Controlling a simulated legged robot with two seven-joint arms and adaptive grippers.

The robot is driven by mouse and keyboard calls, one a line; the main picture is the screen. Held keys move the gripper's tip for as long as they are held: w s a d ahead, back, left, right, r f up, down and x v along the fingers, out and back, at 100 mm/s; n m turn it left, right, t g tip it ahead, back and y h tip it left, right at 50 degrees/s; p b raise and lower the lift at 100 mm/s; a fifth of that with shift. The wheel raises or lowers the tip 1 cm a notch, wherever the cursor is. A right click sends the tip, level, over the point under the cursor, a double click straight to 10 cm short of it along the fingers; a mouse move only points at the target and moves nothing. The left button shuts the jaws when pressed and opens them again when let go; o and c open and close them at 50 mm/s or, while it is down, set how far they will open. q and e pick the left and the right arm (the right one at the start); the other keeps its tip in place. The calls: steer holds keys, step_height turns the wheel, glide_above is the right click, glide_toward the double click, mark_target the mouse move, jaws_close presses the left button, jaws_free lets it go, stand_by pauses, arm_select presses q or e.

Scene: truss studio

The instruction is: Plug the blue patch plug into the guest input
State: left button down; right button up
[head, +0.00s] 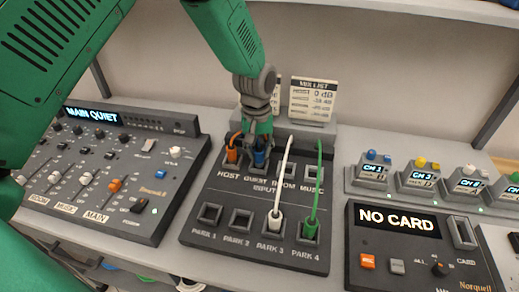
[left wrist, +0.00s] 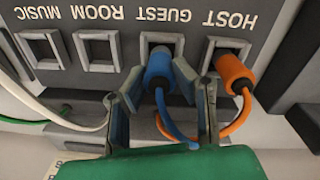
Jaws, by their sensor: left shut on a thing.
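The blue patch plug (head: 260,158) is at the guest input in the top row of the patch panel (head: 225,190). In the left wrist view the blue plug (left wrist: 159,68) points into the guest socket (left wrist: 162,42), its front end at or inside the opening; the exact depth cannot be told. My left gripper (head: 259,145) is shut on the blue plug, with one finger on each side in the left wrist view (left wrist: 158,84). The blue cable bends back between the fingers. My right gripper is not in view.
An orange plug (left wrist: 232,70) sits in the host input right beside my finger. Room (left wrist: 97,48) and music (left wrist: 41,48) sockets look empty. White (head: 275,221) and green (head: 310,229) plugs sit in park 3 and park 4. A mixer (head: 120,165) stands left, a card recorder (head: 400,262) right.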

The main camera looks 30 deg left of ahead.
mark_target(257, 150)
arm_select(q)
steer(key=shift+f, duration=0.45)
steer(key=c, duration=1.6)
jaws_free()
steer(key=r+p, duration=0.4)
steer(key=r, duration=0.1)
steer(key=r+p, duration=0.5)
steer(key=r, duration=0.1)
steer(key=shift+s+a, duration=0.1)
steer(key=shift+a, duration=0.1)
steer(key=shift+s, duration=0.1)
